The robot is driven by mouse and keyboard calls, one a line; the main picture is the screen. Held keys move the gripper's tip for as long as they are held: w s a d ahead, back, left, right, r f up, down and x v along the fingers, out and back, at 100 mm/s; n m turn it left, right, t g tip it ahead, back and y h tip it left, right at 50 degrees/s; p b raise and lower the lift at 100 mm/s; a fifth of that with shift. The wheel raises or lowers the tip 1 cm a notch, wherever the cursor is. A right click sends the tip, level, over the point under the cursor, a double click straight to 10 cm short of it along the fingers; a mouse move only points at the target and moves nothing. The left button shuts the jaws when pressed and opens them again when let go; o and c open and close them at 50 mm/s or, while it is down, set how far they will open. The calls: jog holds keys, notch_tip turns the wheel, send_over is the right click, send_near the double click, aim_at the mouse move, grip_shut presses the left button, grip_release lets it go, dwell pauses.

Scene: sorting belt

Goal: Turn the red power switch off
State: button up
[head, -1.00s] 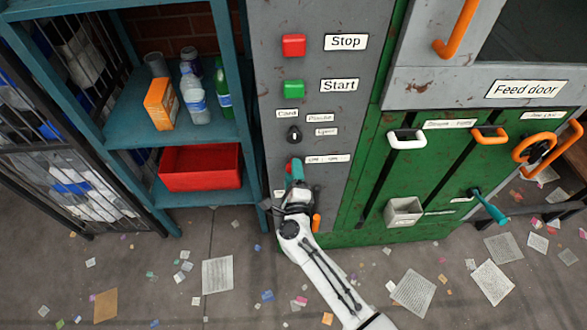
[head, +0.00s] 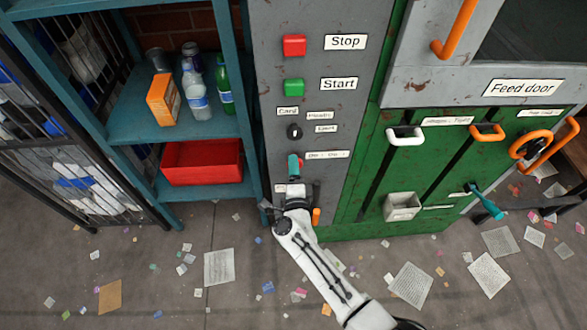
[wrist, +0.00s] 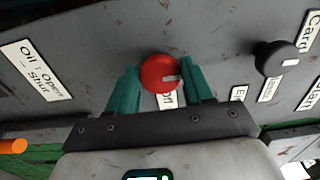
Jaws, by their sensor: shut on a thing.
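The red power switch (wrist: 158,72) is a round knob on the grey panel, seen in the wrist view with a white mark at its right side. My gripper (wrist: 161,82) has one teal finger on each side of the knob and is shut on it. The label below the knob is partly hidden by the fingers. In the head view my gripper (head: 294,166) is at the lower part of the panel, and its fingers hide most of the knob.
A black selector knob (wrist: 274,58) is right of the switch in the wrist view. The green Start button (head: 294,87) and red Stop button (head: 294,45) are above. A shelf with a red bin (head: 202,163) stands left. An orange handle (head: 316,216) is close below.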

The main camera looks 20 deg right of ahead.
jog(key=o, duration=1)
jog(key=shift+s, duration=0.1)
jog(key=v, duration=1)
jog(key=shift+s+a+p, duration=0.2)
jog(key=shift+s+p, duration=0.1)
jog(key=shift+p, duration=0.1)
